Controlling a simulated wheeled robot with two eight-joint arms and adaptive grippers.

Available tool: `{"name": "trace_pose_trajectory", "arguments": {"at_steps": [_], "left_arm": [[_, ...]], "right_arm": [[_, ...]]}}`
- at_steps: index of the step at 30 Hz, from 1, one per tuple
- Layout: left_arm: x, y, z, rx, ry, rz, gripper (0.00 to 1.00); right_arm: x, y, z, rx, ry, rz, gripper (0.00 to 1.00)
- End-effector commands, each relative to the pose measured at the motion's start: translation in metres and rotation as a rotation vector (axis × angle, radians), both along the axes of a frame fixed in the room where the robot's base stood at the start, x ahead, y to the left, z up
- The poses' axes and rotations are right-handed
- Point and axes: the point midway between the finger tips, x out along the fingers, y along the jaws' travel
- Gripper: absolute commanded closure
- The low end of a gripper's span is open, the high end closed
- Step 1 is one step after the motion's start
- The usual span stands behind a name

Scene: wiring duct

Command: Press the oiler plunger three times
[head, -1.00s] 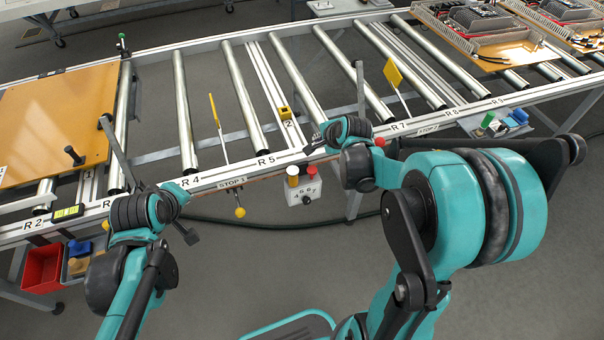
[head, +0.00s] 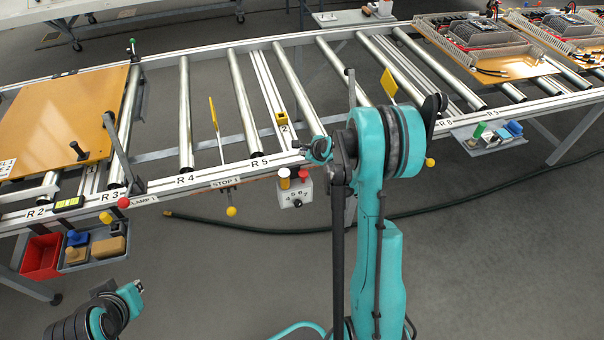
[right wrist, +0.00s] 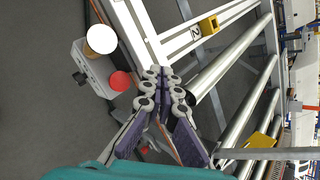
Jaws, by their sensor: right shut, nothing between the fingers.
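A small grey box (head: 295,194) hangs on the near rail below R5, with a yellow cylinder (head: 284,180) and a red knob (head: 304,174) on top and a black knob in front. I take the red knob as the oiler plunger. In the right wrist view the red knob (right wrist: 120,81) and the cylinder's white top (right wrist: 102,39) show left of the fingers. My right gripper (right wrist: 162,80) is shut and empty, apart from the red knob; in the head view it is above the box, partly hidden by my arm. My left gripper (head: 105,289) is low at the left, its fingers unclear.
The roller conveyor's near rail (head: 225,180) runs behind the box. Yellow stop flags (head: 389,84) stand up from it. A brown board (head: 65,115) lies on the left rollers, loaded boards (head: 480,55) on the right. A red bin (head: 41,256) hangs at the left.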

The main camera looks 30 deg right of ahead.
Motion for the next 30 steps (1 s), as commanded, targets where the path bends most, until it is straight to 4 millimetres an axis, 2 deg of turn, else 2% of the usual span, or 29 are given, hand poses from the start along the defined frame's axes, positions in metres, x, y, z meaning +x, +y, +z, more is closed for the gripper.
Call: {"name": "trace_pose_trajectory", "arguments": {"at_steps": [8,14,24,30], "left_arm": [[0.000,0.000,-0.006,-0.001,0.000,0.001,1.00],[0.000,0.000,-0.021,-0.001,0.000,0.001,1.00],[0.000,0.000,-0.054,-0.001,0.000,0.000,1.00],[0.000,0.000,-0.061,-0.002,0.000,0.001,1.00]], "right_arm": [[0.000,0.000,-0.008,-0.001,0.000,0.001,1.00],[0.000,0.000,-0.030,-0.001,0.000,0.001,1.00],[0.000,0.000,-0.078,-0.001,0.000,0.001,1.00],[0.000,0.000,-0.089,-0.001,0.000,0.001,1.00]]}}
